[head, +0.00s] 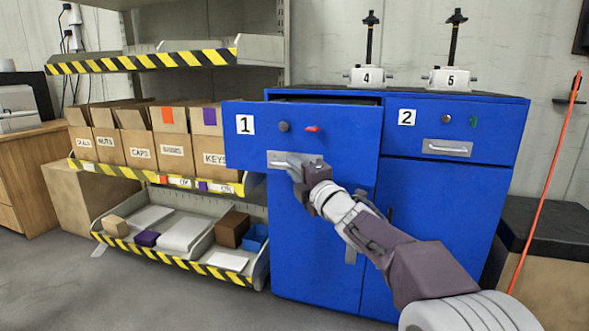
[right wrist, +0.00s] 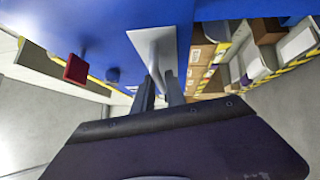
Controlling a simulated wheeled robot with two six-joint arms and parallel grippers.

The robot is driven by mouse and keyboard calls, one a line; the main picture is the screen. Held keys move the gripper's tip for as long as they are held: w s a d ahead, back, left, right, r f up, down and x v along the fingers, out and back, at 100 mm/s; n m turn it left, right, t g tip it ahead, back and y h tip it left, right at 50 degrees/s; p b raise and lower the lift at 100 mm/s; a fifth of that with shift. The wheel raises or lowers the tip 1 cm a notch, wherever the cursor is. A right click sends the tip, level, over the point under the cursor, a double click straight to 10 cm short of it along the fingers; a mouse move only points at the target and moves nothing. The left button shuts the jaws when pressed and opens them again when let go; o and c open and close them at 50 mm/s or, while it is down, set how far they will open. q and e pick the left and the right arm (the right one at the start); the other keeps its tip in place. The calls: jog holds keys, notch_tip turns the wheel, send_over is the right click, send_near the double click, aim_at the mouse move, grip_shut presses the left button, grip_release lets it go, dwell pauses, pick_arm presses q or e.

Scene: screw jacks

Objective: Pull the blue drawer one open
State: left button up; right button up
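The blue drawer one (head: 345,140), marked 1, stands out from the blue cabinet (head: 440,195), with a dark gap above its front. Its metal handle plate (head: 279,158) is low on the front. My right gripper (head: 296,166) is at the right part of that handle. In the right wrist view the two fingers (right wrist: 160,88) reach the handle plate (right wrist: 155,48) and look closed around the handle bar, which they mostly hide. My left gripper is in neither view.
Drawer two (head: 450,128) beside it is flush. A dark knob (head: 284,127) and a red knob (head: 312,128) sit above the handle. A shelf (head: 165,178) with labelled boxes stands close to the left. Jacks 4 (head: 368,76) and 5 (head: 451,79) stand on top.

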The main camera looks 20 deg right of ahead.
jog(key=shift+o, duration=0.7)
jog(key=p+v, duration=0.2)
jog(key=v, duration=0.7)
jog(key=shift+f, duration=0.1)
